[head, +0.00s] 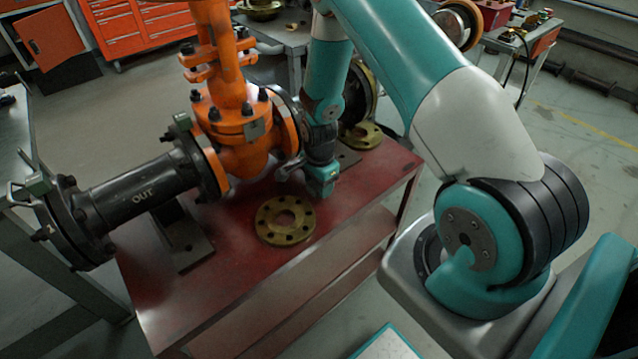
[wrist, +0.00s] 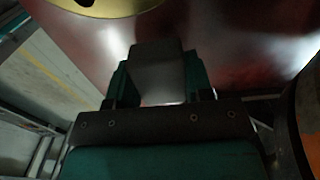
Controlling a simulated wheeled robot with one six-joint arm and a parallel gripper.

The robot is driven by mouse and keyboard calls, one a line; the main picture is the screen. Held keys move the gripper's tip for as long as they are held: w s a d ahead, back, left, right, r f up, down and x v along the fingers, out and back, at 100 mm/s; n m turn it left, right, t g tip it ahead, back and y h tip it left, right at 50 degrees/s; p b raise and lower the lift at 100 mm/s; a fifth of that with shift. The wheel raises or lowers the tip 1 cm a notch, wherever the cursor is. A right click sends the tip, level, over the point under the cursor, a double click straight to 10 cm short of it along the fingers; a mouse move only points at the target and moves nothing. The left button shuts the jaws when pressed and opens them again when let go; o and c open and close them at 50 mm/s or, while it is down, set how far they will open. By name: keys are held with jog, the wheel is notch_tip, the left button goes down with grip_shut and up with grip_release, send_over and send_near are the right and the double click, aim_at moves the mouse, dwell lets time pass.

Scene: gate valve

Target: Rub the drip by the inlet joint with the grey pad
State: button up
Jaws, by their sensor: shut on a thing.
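My gripper (head: 320,182) is low over the red bench, at the right side of the orange gate valve (head: 238,150). In the wrist view, my gripper (wrist: 157,85) has its teal fingers shut on a grey block, the grey pad (wrist: 157,68). In the head view the pad cannot be made out. The inlet joint is on the valve's right side, mostly hidden behind my arm and gripper. I cannot make out the drip in either view. I cannot tell whether the pad touches anything.
A loose brass flange (head: 268,224) lies on the red bench (head: 215,275) in front of the valve. Another brass flange (head: 362,136) is at the bench's back right. The black outlet pipe (head: 145,192) marked OUT runs left. The bench's front is clear.

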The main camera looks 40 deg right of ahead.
jog(key=shift+f+b, duration=0.7)
jog(key=shift+f, duration=0.3)
